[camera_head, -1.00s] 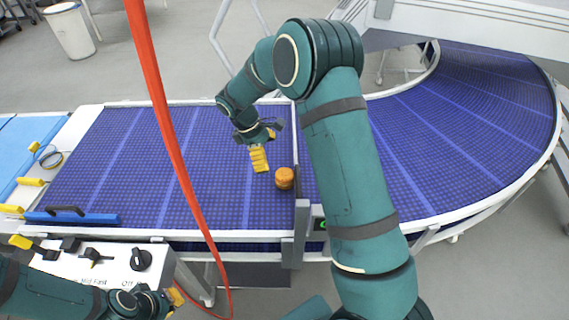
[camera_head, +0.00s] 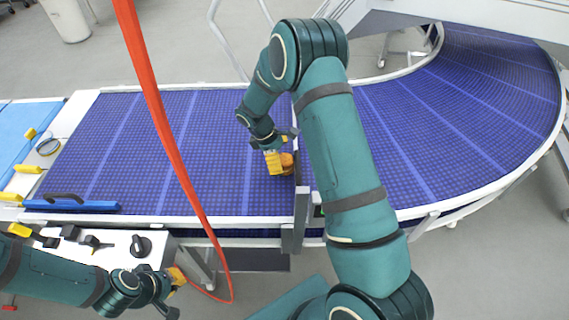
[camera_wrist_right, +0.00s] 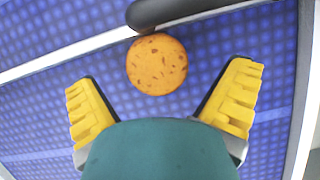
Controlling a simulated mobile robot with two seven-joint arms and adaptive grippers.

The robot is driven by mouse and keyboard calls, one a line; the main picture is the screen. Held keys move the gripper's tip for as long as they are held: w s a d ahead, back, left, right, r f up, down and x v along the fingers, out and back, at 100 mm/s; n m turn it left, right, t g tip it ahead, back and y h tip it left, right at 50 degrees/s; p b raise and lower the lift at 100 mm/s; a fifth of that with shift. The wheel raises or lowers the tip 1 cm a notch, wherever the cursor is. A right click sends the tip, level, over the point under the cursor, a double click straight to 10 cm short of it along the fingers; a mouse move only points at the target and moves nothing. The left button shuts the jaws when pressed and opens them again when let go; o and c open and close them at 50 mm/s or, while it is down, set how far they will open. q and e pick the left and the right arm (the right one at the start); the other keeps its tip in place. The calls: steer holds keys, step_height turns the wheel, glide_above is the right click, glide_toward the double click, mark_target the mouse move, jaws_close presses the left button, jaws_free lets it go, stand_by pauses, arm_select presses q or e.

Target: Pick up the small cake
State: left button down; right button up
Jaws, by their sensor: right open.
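The small cake (camera_head: 288,161) is a round orange-brown piece on the blue conveyor belt, partly hidden by the right gripper in the head view. In the right wrist view the cake (camera_wrist_right: 157,64) shows whole, with dark specks on top. My right gripper (camera_head: 277,162) is open. Its yellow fingers (camera_wrist_right: 160,78) stand apart on either side of the cake's near edge, touching neither side of it. My left gripper (camera_head: 174,290) is low at the left, in front of the conveyor and away from the cake; its opening is unclear.
A dark upright post (camera_head: 301,205) stands at the belt's front edge, close right of the cake. A red cable (camera_head: 163,125) hangs across the left part of the view. A control box (camera_head: 112,250) sits in front. The belt left of the cake is clear.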

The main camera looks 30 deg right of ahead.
mark_target(281, 159)
steer(key=shift+x, duration=1.85)
steer(key=shift+w, duration=0.15)
steer(key=c, duration=0.8)
steer(key=shift+c, duration=0.2)
